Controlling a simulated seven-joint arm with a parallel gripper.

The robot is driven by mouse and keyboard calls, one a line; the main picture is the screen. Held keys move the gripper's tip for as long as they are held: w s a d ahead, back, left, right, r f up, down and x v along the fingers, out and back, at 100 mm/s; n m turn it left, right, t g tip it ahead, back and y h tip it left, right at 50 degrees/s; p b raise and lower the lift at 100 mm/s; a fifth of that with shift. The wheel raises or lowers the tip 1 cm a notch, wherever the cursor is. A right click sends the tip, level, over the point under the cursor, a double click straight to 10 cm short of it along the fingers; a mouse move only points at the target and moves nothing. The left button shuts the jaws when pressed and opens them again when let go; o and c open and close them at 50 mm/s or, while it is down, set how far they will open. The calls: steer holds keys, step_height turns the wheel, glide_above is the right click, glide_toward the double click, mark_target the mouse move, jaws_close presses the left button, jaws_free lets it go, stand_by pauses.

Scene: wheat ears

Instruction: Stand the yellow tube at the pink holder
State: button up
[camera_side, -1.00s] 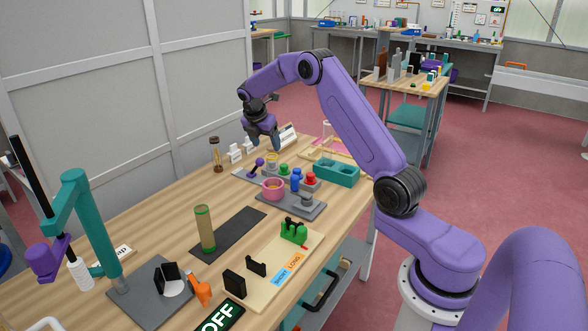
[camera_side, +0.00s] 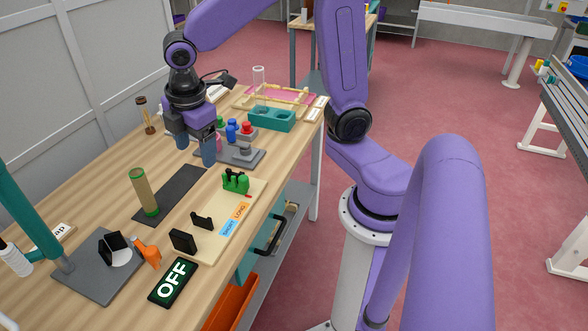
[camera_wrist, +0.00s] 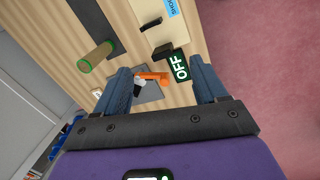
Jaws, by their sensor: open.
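The pink holder is mostly hidden behind my gripper; only a pink sliver (camera_side: 219,143) shows beside the finger.
A grey base (camera_side: 240,160), colored knobs (camera_side: 247,127) and a teal block (camera_side: 272,118) stand behind. A cream board with a green piece (camera_side: 235,181) lies right of the mat.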

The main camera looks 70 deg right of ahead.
steer(key=s+d+f+m+g+y, duration=0.1)
steer(key=s+m, duration=0.1)
steer(key=s, duration=1.8)
steer(key=shift+s+d+f+m, duration=0.15)
steer(key=shift+d+f+m, duration=0.05)
steer(key=shift+f+m, duration=0.1)
